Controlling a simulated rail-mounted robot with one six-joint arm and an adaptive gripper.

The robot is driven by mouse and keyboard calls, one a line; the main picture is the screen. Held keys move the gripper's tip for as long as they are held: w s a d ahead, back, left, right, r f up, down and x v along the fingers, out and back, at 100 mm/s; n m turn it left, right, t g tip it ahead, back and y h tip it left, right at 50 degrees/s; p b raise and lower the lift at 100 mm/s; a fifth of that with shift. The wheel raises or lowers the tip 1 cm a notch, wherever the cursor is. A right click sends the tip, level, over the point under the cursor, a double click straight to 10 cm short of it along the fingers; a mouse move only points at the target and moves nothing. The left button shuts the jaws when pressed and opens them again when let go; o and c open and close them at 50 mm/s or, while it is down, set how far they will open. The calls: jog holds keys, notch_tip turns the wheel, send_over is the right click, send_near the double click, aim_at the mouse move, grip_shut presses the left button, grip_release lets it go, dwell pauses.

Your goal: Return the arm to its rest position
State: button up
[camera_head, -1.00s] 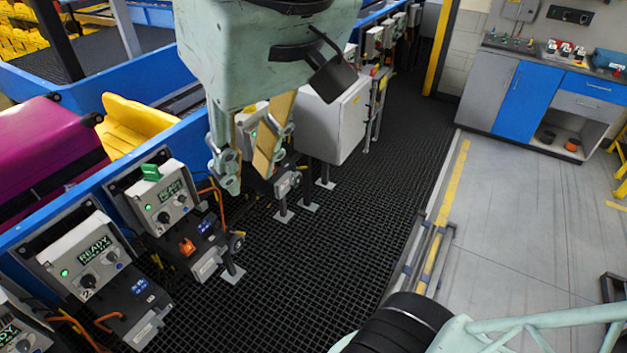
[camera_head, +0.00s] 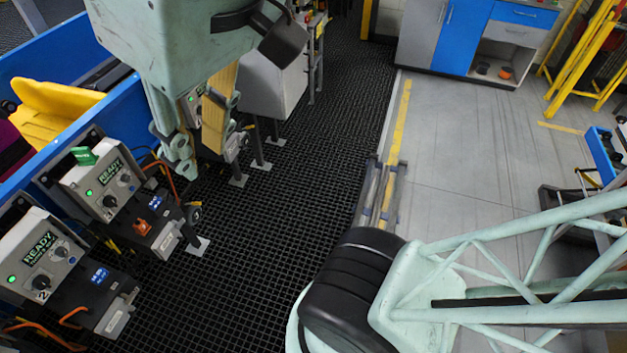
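My gripper (camera_head: 208,158) hangs at the upper left of the head view below a pale green housing. Its two fingers are apart with a gap between them, and the right finger has a tan face. I see nothing held between the fingers. It is above the dark grid floor, right of the control boxes and in front of a grey cabinet. My pale green arm truss with a black joint (camera_head: 350,285) shows at the lower right.
Control boxes reading READY (camera_head: 105,185) line the blue conveyor rail (camera_head: 60,125) at left, with a yellow tray (camera_head: 50,105) behind. A grey and blue workbench (camera_head: 465,35) stands at the back. A low metal rail (camera_head: 378,190) borders the grid floor. Grey floor (camera_head: 480,150) is open at right.

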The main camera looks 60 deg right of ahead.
notch_tip(320, 180, down, 15)
jog(key=b, duration=1.3)
jog(key=shift+s, duration=0.3)
dwell(0.4)
